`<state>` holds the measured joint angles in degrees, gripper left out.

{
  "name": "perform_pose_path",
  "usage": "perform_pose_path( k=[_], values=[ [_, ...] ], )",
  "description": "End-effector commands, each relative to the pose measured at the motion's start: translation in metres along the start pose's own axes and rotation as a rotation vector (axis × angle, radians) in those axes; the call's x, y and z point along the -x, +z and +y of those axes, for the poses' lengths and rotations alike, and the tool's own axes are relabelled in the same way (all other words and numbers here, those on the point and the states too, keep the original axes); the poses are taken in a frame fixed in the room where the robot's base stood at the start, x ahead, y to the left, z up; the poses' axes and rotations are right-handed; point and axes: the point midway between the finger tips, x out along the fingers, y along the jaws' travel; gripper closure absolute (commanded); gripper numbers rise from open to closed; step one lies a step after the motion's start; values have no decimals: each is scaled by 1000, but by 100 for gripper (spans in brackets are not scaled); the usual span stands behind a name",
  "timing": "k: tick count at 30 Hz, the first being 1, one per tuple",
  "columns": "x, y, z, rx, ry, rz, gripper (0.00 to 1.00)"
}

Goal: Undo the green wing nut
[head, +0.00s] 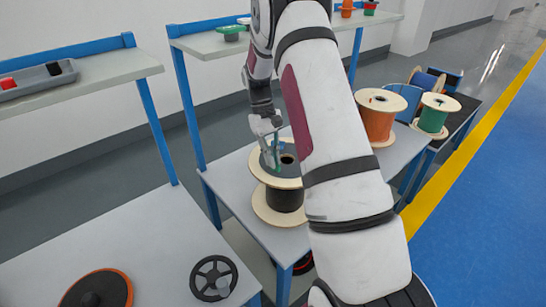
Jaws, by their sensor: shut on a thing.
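My gripper (272,152) points down over the black cable spool (284,197), which has pale wooden flanges and stands on the grey table. The gripper is shut on a small green piece (277,143), which I take for the green wing nut. It sits at the top of the spool, beside the dark centre hole. My fingers hide most of it, and its exact contact with the spool is too small to tell.
My arm covers the middle of the view. An orange spool (379,115) and a green spool (434,113) stand to the right. A black handwheel (213,278) lies on the front table. A green part (231,33) lies on the shelf behind.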

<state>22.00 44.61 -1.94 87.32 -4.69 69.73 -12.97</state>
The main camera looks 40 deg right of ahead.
Motion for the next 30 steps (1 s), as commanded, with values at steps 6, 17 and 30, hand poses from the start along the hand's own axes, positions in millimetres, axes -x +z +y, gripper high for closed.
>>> perform_pose_path(
  k=[6,17,30],
  values=[
    [-7,2,4,-1,4,-13,100],
    [-7,2,4,-2,4,-13,72],
    [18,8,2,0,3,-2,72]
  ],
)
